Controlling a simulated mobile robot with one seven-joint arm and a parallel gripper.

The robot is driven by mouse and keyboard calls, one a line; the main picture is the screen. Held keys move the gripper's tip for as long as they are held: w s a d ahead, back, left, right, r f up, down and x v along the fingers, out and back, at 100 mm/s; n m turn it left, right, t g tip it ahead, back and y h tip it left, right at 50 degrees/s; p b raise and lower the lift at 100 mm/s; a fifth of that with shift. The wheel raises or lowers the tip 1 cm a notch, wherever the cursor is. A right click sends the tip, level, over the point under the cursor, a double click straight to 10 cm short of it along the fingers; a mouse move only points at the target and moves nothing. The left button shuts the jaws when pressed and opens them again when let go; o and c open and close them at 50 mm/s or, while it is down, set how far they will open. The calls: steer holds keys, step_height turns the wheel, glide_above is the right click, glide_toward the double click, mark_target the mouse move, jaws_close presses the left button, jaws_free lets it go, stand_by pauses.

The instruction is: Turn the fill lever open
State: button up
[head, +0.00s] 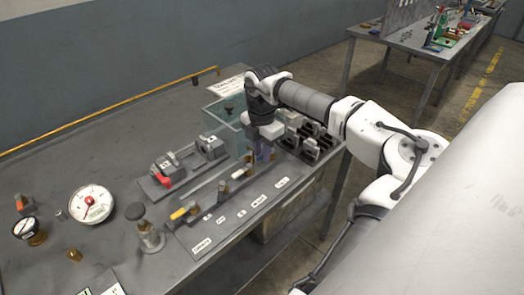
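A row of fittings runs along a grey panel (226,220) on the workbench, with small white labels too small to read surely. I cannot tell from the labels which is the fill lever. My gripper (262,153) points down over the right part of the panel, just right of the second handle. A bluish upright part shows at its fingers; I cannot tell whether they touch it or how far they are apart.
A red-handled block (165,178) stands behind the panel, beside a clear greenish tank (228,120). Black slotted holders (312,142) lie right of my gripper.

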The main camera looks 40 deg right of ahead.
steer(key=shift+c, duration=0.2)
jaws_close()
steer(key=shift+s+n, duration=0.1)
steer(key=shift+n, duration=0.3)
steer(key=n+b, duration=0.1)
steer(key=s+n+b, duration=0.1)
steer(key=shift+d+f+n, duration=0.1)
steer(key=shift+d+n, duration=0.05)
steer(key=shift+n, duration=0.25)
steer(key=n, duration=0.1)
steer(key=s+n+b, duration=0.1)
steer(key=n, duration=0.1)
steer(key=d+n, duration=0.1)
steer(key=n, duration=0.1)
steer(key=shift+s+b, duration=0.25)
steer(key=shift+b, duration=0.15)
steer(key=n, duration=0.1)
steer(key=d+n, duration=0.1)
steer(key=n, duration=0.2)
steer(key=shift+s+d+n, duration=0.25)
steer(key=shift+s+n, duration=0.1)
steer(key=shift+n, duration=0.05)
steer(key=shift+s+d+n, duration=0.1)
steer(key=shift+d+n, duration=0.3)
steer(key=shift+n, duration=0.8)
steer(key=shift+d+n, duration=0.35)
steer(key=shift+n, duration=0.85)
